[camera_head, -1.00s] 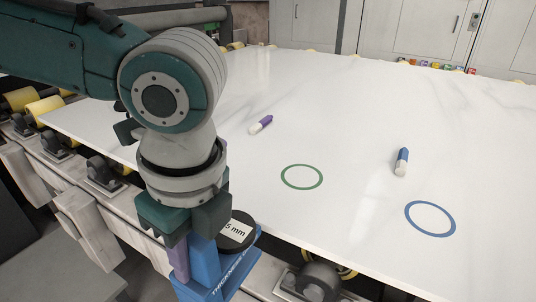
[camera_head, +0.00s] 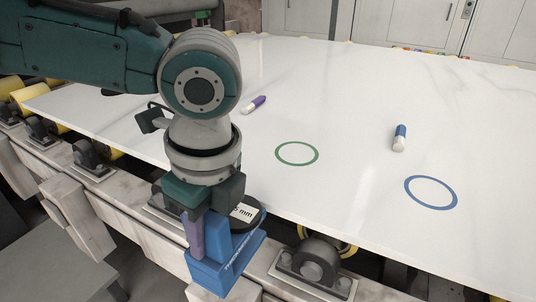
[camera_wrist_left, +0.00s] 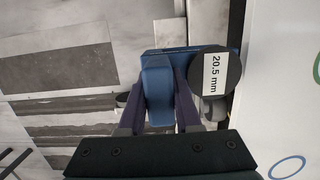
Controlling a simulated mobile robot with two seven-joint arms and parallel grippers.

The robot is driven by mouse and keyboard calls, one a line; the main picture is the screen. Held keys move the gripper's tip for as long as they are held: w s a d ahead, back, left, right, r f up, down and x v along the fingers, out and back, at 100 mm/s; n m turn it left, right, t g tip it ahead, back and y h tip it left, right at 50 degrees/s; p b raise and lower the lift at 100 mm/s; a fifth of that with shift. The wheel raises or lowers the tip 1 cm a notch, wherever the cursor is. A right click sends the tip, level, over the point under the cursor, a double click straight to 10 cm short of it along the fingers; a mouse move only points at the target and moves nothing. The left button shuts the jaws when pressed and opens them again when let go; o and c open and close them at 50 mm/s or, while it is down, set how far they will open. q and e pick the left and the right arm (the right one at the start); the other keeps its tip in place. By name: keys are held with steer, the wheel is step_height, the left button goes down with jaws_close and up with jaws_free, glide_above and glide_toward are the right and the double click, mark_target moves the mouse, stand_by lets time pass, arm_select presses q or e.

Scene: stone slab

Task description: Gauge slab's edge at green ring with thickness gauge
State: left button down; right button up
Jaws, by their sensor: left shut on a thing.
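The white stone slab (camera_head: 340,107) lies on the roller table, with a green ring (camera_head: 297,153) printed near its front edge. My left gripper (camera_head: 205,232) is shut on the blue thickness gauge (camera_head: 222,262), just in front of the slab's front edge and left of the green ring. In the left wrist view, the fingers (camera_wrist_left: 159,100) grip the gauge's blue handle (camera_wrist_left: 157,88). The gauge's black round dial (camera_wrist_left: 216,74) reads 20.5 mm there. Whether the gauge touches the slab's edge is hidden. My right gripper is not in view.
A blue ring (camera_head: 430,192) is printed on the slab to the right. A purple-and-white marker (camera_head: 254,104) and a blue-and-white marker (camera_head: 400,138) lie on the slab. A roller bearing block (camera_head: 314,262) stands below the front edge. Grey cabinets (camera_head: 400,22) stand behind.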

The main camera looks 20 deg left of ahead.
mark_target(244, 202)
arm_select(q)
steer(key=shift+w+d+f+b, duration=0.1)
steer(key=shift+w+b, duration=0.8)
steer(key=shift+w, duration=0.4)
steer(key=shift+w+d+f+b, duration=0.1)
steer(key=shift+w+b, duration=0.8)
steer(key=shift+w, duration=0.4)
steer(key=shift+w+d+b, duration=0.1)
steer(key=shift+w+b, duration=0.85)
steer(key=shift+w, duration=0.05)
steer(key=shift+w+r+b, duration=0.25)
steer(key=shift+w+b, duration=0.45)
steer(key=shift+w, duration=0.1)
